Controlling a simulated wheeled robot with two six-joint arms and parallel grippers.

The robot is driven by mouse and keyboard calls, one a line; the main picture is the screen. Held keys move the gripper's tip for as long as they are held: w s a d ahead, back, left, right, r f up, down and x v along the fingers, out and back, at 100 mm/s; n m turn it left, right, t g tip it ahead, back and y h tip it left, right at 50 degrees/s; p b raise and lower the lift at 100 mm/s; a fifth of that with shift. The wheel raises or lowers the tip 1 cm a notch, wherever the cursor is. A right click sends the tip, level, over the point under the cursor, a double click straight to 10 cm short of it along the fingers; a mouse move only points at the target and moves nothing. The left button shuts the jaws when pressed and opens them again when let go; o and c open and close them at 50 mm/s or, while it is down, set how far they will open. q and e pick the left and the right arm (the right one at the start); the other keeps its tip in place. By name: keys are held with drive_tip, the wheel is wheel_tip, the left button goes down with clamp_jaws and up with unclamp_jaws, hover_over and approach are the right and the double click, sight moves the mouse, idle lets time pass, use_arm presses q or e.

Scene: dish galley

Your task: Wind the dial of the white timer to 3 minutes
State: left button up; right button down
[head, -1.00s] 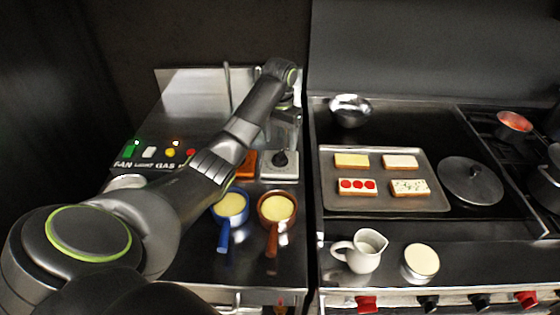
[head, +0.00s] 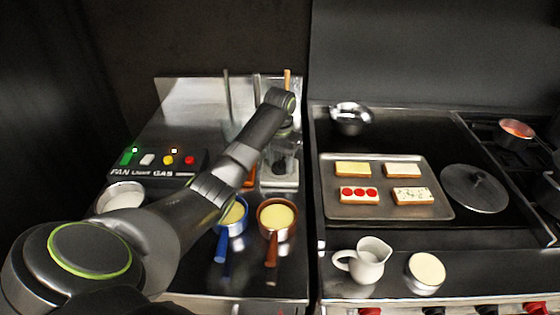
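The white timer (head: 281,187) sits on the steel counter, left of the gap beside the cooktop. Its square white base shows, but its dial is largely hidden behind my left gripper, so its setting cannot be read. My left gripper (head: 279,170) points down right over the timer's dial. Whether its fingers touch or hold the dial is not clear. An orange timer (head: 249,180) stands just left of the white one, mostly hidden by my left arm. My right gripper is not in view.
A blue pan (head: 222,245) and a brown pan (head: 271,250) stand in front of the timers. A switch panel (head: 150,173) and a metal bowl (head: 125,187) are at left.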

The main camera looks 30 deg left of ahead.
sight(280, 160)
use_arm(q)
drive_tip(key=shift+c, duration=1.1)
drive_tip(key=o, duration=1)
drive_tip(key=shift+r, duration=0.2)
drive_tip(key=shift+r, duration=0.25)
wheel_tip(280, 160, up, 2)
drive_tip(key=shift+r, duration=0.15)
wheel_tip(280, 160, up, 14)
drive_tip(key=p, duration=1.3)
drive_tip(key=shift+r+p, duration=0.15)
drive_tip(key=shift+p, duration=0.25)
